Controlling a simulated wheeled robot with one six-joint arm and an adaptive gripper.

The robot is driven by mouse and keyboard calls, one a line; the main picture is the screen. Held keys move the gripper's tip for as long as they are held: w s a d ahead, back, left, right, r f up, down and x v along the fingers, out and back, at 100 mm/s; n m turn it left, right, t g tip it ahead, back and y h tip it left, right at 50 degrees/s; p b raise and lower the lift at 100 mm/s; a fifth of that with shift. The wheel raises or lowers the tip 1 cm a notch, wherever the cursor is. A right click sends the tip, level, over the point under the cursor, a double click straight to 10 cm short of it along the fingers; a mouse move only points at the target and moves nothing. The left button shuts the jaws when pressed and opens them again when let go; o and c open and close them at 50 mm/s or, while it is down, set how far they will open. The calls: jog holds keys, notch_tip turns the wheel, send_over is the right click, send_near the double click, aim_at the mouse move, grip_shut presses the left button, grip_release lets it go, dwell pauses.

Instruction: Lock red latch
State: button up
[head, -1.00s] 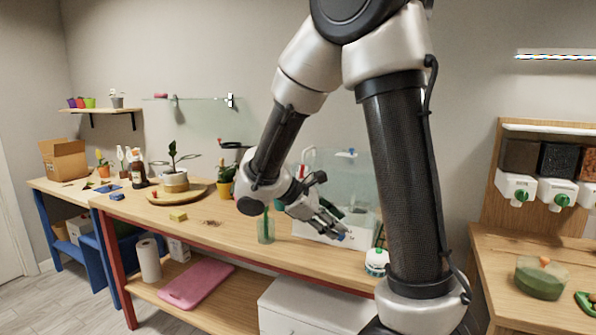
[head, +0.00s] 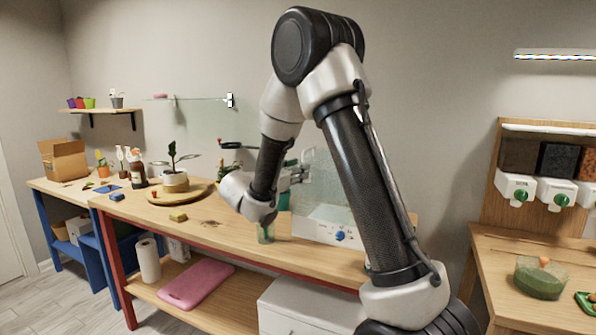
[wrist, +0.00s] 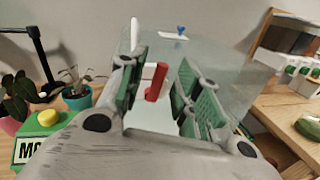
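A red latch (wrist: 156,82) stands on a white mount on a clear-walled case and shows between my fingers in the wrist view. The case also shows in the head view, with clear walls (head: 328,190) above a white base and a blue knob (head: 340,236) on its front. My gripper (wrist: 160,92) is open, with green pads on either side of the latch and gaps to it. I cannot tell how deep the latch lies between the pads. In the head view, my gripper (head: 297,174) is at the case's upper left, and the latch is hidden.
A blue part (wrist: 181,31) sits on the case's top. Dispensers (head: 535,190) stand at right.

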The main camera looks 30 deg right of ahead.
jog(key=shift+w+d, duration=0.15)
jog(key=shift+d, duration=0.1)
jog(key=shift+c, duration=0.2)
grip_shut()
jog(key=shift+w+a+n+t, duration=0.1)
jog(key=shift+w+n+t, duration=0.05)
jog(key=shift+n, duration=0.4)
jog(key=shift+w+a+n+t, duration=0.1)
jog(key=shift+n+t, duration=0.05)
jog(key=shift+n, duration=0.4)
jog(key=shift+o, duration=0.2)
grip_release()
jog(key=shift+a, duration=0.1)
